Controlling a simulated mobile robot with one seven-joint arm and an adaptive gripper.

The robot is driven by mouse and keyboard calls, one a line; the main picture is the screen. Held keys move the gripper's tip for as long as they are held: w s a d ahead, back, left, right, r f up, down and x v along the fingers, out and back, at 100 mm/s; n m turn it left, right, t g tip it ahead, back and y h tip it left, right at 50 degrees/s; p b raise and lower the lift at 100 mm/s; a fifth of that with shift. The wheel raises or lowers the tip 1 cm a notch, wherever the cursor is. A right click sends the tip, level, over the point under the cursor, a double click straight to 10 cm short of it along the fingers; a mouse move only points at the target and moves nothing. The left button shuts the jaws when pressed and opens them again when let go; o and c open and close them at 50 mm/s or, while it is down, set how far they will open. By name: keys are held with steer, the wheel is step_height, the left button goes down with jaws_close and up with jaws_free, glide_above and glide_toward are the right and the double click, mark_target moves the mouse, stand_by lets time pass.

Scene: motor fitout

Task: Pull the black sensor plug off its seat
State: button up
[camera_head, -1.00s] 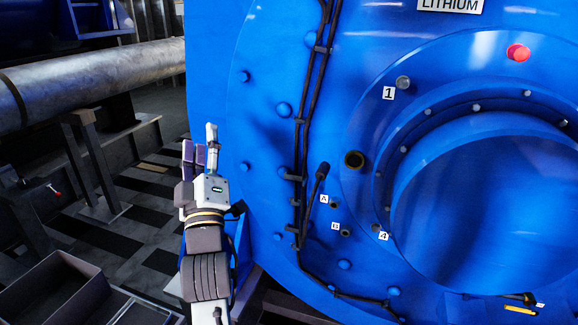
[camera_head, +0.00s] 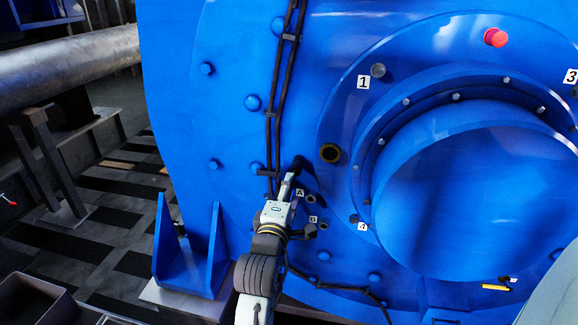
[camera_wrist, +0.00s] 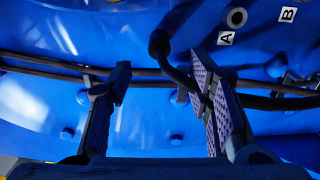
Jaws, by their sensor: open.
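The black sensor plug (camera_head: 299,163) sits on the blue motor face, above and left of the A label. It also shows in the wrist view (camera_wrist: 159,43), with its black cable curving down to the right finger. My gripper (camera_head: 291,184) is at the motor face, just below the plug in the head view. In the wrist view my gripper (camera_wrist: 162,82) is open, its two fingers wide apart. The plug head lies beyond the fingertips, nearer the right finger. The cable passes close to that finger; I cannot tell whether they touch. The plug's seat is hidden.
Two black cables (camera_head: 276,100) run down the motor face left of the plug and cross behind the fingers in the wrist view. Port A (camera_wrist: 237,17) is an empty ring beside its label. A brass-rimmed hole (camera_head: 330,153) and several bolt heads are nearby.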

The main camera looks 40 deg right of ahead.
mark_target(295, 172)
steer(key=p+x, duration=0.1)
steer(key=x, duration=0.6)
steer(key=shift+w+d+r, duration=0.1)
steer(key=shift+r, duration=0.05)
steer(key=shift+p+x, duration=0.5)
steer(key=shift+x, duration=0.35)
steer(key=shift+p, duration=0.6)
stand_by(0.5)
steer(key=shift+c, duration=0.2)
jaws_close()
stand_by(0.5)
steer(key=shift+v, duration=3)
